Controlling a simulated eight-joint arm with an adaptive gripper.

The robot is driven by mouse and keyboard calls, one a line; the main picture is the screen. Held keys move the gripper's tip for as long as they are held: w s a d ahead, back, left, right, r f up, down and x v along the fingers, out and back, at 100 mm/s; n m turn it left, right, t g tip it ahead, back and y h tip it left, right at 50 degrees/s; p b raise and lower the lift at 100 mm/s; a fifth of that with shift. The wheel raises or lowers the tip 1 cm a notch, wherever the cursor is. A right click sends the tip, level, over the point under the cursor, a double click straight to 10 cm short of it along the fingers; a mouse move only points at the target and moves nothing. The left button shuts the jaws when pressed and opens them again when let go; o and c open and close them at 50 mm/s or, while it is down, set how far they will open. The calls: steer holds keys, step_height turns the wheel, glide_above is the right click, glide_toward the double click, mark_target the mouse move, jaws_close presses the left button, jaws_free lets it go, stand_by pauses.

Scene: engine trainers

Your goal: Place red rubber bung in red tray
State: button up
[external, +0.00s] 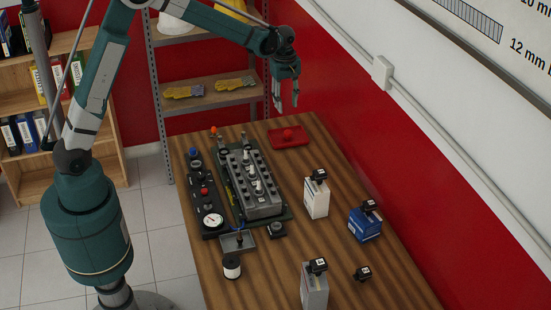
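The red tray (302,142) lies flat at the far end of the wooden table. A small rounded red thing, which looks like the red rubber bung (288,133), sits in the tray near its middle. My gripper (287,102) hangs above the tray, pointing down, with its two fingers apart. Nothing shows between the fingers. A clear gap shows between the fingertips and the red bung.
An engine trainer (252,183) stands left of the tray, with a gauge panel (204,203) beside it. A white container (316,198), a blue can (364,224) and a grey can (314,288) stand nearer. A red wall rises along the right.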

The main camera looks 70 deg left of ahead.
steer(key=s+d+r+m+t, duration=0.3)
steer(key=s+d+r+m, duration=0.6)
steer(key=s+d+r, duration=0.8)
steer(key=s+d+m+t, duration=0.1)
steer(key=s+d+m, duration=0.3)
steer(key=s, duration=0.9)
steer(key=s+d+f+m+t, duration=0.1)
steer(key=s+d+m, duration=0.3)
steer(key=s, duration=0.8)
steer(key=shift+s+d+m+t, duration=0.25)
steer(key=shift+s+m+t, duration=0.15)
steer(key=shift+m+t, duration=0.5)
